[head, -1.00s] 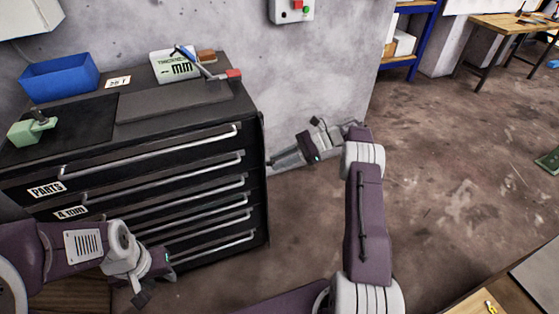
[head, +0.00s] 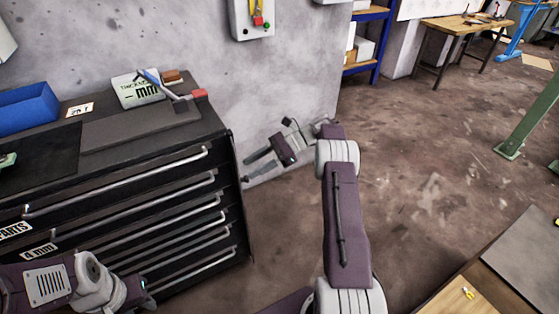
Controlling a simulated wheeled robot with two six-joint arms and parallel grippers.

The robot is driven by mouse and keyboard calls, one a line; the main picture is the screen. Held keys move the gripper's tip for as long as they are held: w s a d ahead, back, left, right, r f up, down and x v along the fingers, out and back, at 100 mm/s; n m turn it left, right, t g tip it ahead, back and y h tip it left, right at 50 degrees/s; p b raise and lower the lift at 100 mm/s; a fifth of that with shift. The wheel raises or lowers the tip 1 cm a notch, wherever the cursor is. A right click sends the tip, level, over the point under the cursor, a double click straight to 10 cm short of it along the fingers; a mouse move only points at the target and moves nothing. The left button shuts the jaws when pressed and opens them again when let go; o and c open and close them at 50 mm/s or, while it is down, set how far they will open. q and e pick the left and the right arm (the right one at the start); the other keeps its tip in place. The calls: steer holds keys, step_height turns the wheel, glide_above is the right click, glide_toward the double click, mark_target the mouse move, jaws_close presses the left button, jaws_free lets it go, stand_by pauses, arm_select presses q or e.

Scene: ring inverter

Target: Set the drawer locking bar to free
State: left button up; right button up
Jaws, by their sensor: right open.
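The black drawer cabinet (head: 80,210) stands at the left, with several shut drawers and long grey handles. A dark upright strip (head: 240,190) runs down its right front edge; I cannot tell for sure whether this is the locking bar, or how it is set. My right gripper (head: 250,168) is open and empty just right of the cabinet's upper right corner, its fingers pointing left at the cabinet and apart from it. My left gripper (head: 146,288) is low in front of the lower drawers; its fingers are not clear.
A grey wall is behind. A wooden table (head: 465,295) is at lower right.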

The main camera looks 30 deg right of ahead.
steer(key=s+d+r+p, duration=0.2)
steer(key=s+d+r, duration=0.4)
steer(key=s, duration=0.2)
steer(key=shift+s+d, duration=0.3)
steer(key=shift+r, duration=0.1)
